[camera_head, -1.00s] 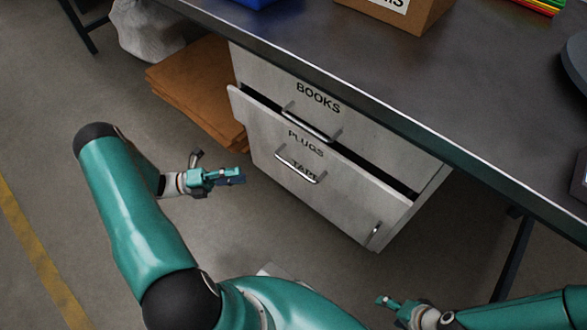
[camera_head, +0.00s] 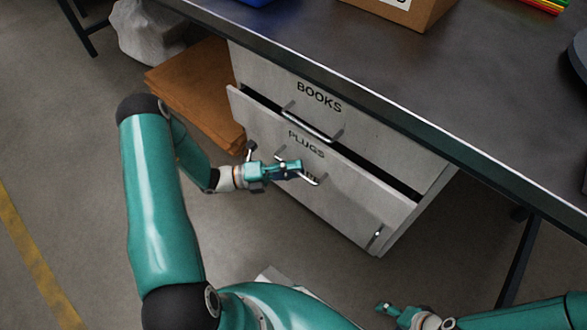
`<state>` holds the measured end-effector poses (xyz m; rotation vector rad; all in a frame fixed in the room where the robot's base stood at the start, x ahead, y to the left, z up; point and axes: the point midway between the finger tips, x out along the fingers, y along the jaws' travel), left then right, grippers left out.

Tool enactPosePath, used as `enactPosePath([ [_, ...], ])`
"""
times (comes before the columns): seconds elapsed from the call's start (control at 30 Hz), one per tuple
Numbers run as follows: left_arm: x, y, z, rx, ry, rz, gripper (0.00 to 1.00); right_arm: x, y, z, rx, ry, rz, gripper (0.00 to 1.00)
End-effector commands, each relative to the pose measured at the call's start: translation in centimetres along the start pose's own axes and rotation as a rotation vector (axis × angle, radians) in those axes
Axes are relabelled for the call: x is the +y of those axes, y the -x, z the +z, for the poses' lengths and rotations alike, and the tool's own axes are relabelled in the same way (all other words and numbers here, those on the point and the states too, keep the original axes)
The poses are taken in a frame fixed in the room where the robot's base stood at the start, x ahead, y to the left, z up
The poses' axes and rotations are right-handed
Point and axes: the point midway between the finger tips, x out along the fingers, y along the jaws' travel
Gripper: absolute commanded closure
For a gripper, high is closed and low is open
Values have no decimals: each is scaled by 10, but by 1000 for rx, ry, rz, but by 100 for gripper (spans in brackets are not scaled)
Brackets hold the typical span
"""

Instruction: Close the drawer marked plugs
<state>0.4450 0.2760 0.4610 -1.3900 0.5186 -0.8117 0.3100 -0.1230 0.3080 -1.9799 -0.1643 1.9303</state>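The pale drawer cabinet under the bench has a top drawer marked BOOKS (camera_head: 375,128), which looks shut. Below it, the drawer marked PLUGS (camera_head: 345,180) stands partly open, with a dark gap along its top edge.
The dark bench top (camera_head: 430,80) overhangs the cabinet. Brown flat cardboard (camera_head: 190,90) lies left of it, with a grey sack (camera_head: 150,35) behind. A cardboard box (camera_head: 425,12) stands on the bench. The floor in front of the cabinet is open.

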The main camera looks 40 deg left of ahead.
Motion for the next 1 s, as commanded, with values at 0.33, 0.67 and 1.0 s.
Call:
enactPosePath([
  [0.33, 0, -2, 0, 0, 0, 0, 73, 0, 0, 0, 0, 0, 0, 33],
  [0.67, 0, -2, 0, 1, 0, 1, 100, 0, 0, 0, 0, 0, 0, 33],
  [1.0, 2, -1, 5, -9, -1, 5, 100, 0, 1, 0, 0, 0, 0, 33],
])
